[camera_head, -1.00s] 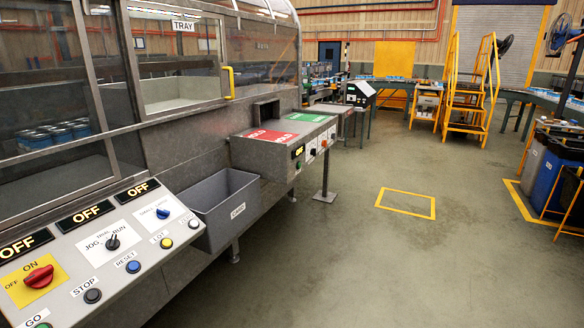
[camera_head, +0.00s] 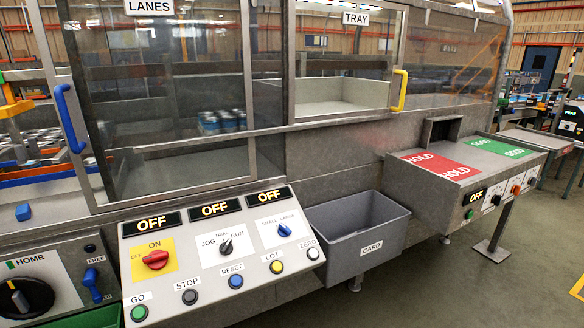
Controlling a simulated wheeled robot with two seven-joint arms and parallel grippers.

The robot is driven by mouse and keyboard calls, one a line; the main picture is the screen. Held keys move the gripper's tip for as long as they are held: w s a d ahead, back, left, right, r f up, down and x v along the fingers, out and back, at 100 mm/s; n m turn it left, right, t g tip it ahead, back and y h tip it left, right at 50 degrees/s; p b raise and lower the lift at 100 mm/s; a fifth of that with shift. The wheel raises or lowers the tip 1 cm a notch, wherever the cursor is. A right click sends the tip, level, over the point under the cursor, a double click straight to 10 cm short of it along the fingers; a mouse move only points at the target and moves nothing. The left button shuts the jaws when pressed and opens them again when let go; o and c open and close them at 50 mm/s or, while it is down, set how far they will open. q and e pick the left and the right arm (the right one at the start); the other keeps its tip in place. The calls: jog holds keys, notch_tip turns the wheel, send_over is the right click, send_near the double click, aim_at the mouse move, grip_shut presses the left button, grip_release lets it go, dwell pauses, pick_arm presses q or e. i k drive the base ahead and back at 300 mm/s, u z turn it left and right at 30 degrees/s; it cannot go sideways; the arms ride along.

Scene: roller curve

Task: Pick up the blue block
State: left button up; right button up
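A small blue block (camera_head: 23,211) lies at the left edge of the head view, on a grey surface left of the glass cabinet and below the blue rail (camera_head: 42,178). Neither of my grippers shows in this view.
A control panel (camera_head: 190,275) with buttons and OFF displays fills the front. A grey CARD bin (camera_head: 357,235) stands right of it. A HOME panel (camera_head: 40,290) with a black dial and blue lever is at lower left. A glass door with a blue handle (camera_head: 70,118) stands near the block.

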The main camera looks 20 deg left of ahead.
aim_at(23, 213)
jog(key=u, duration=0.9)
jog(key=i, duration=0.8)
jog(key=u, duration=0.65)
